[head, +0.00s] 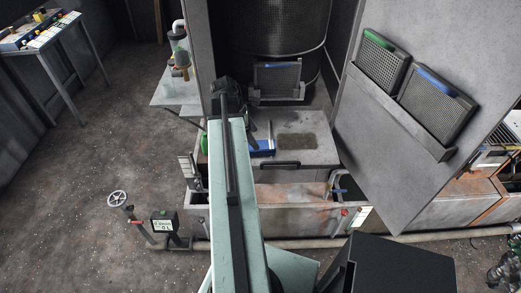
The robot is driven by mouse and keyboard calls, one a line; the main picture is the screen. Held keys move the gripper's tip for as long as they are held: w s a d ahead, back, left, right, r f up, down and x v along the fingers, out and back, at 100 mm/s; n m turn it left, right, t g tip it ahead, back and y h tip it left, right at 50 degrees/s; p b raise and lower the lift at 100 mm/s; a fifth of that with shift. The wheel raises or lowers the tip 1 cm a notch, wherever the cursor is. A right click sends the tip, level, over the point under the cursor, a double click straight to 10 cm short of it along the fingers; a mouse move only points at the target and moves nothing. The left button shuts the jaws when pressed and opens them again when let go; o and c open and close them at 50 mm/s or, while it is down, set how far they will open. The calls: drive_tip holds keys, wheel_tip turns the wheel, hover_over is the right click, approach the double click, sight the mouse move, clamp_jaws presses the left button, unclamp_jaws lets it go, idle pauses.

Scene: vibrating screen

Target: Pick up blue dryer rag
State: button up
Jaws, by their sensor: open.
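A small blue item (264,149), which looks like the blue rag, lies on the left part of the grey bench top, just right of my arm. My arm partly hides its left side. My dark gripper (236,103) is at the far end of my pale green arm, above and left of the blue item. The gripper is open, though its fingers are small and dark here. I see nothing held in it, and it appears apart from the blue item.
A dark drum (285,30) stands behind the bench (315,150). A slanted grey panel (385,155) with mesh screens is at right. A trough with pipes runs along the bench front.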

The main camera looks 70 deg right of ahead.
sight(259, 143)
drive_tip(key=b+x, duration=0.4)
drive_tip(key=x, duration=0.1)
drive_tip(key=shift+s+f+b, duration=0.1)
drive_tip(key=shift+f+b, duration=0.05)
drive_tip(key=shift+b, duration=0.25)
drive_tip(key=c, duration=1.5)
drive_tip(key=shift+o, duration=0.2)
drive_tip(key=shift+r+p, duration=0.25)
drive_tip(key=shift+p, duration=0.05)
wheel_tip(259, 143, up, 10)
drive_tip(key=p, duration=0.9)
drive_tip(key=shift+p, duration=0.4)
